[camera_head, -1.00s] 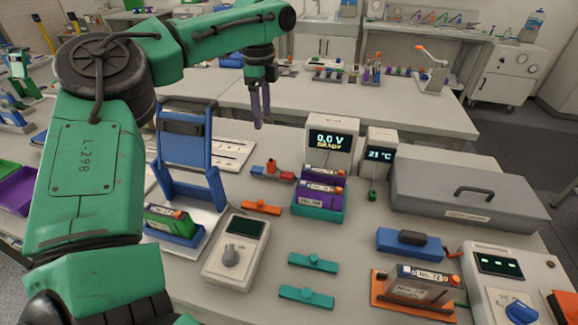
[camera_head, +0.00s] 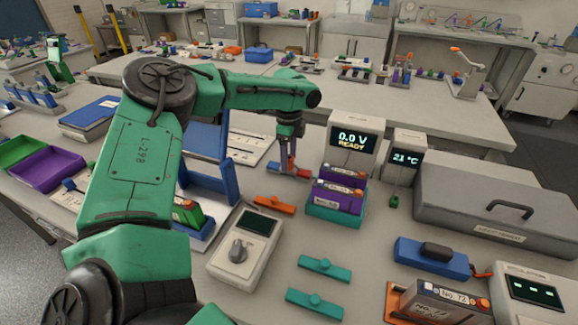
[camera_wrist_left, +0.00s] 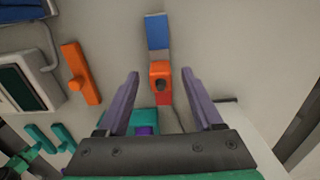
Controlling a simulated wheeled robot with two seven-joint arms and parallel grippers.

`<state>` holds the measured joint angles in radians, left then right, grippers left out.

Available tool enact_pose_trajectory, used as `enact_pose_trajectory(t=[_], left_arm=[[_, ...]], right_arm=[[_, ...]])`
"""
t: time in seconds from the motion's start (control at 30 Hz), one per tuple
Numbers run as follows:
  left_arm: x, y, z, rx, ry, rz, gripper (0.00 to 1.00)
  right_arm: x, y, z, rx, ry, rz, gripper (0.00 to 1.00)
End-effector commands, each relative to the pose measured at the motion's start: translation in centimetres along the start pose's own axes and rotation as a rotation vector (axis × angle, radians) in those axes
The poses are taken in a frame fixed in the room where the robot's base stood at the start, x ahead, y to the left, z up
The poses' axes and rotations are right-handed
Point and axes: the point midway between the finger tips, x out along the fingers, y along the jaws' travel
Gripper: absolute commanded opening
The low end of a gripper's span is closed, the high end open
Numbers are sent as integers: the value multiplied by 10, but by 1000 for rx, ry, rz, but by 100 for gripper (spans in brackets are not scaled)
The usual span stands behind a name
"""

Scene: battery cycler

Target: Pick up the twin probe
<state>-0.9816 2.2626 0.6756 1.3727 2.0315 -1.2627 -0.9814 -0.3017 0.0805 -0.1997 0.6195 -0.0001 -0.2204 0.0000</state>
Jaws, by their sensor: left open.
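What looks like the twin probe (camera_head: 303,173), a small piece with red, orange and blue parts, lies on the bench left of the purple battery stack. In the left wrist view the twin probe (camera_wrist_left: 160,73) shows a blue end, an orange middle block with a dark knob and a red end. My left gripper (camera_head: 288,167) is over it, pointing down. In the left wrist view my left gripper (camera_wrist_left: 160,76) is open, with a finger on each side of the orange block and gaps between. The fingers partly hide the probe in the head view. My right gripper is not in view.
The 0.0 V meter (camera_head: 352,143) stands behind the purple batteries in their teal holder (camera_head: 333,214). An orange bar (camera_head: 274,204) lies in front of the probe. A blue stand (camera_head: 207,165) is to the left, a grey case (camera_head: 480,190) to the right.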

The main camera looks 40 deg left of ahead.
Motion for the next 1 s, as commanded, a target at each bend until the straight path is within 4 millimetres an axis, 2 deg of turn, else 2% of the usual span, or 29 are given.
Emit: enact_pose_trajectory(t=[0.1,0.27,0.37,0.43,0.47,0.8,0.93,1.0], left_arm=[[11,0,0,0,-1,0,68],[11,0,0,0,0,-1,68],[11,0,0,0,0,-1,33],[11,0,0,0,0,-1,6],[11,0,0,0,0,-1,0],[9,-1,0,0,0,-3,0],[-1,-1,0,-1,1,-4,0],[-13,-2,0,-1,2,-7,0]], right_arm=[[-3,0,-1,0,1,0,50],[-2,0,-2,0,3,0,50],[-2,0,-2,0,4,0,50],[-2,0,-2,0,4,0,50],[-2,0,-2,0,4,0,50],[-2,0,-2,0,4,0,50],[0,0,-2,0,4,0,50],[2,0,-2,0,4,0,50]])
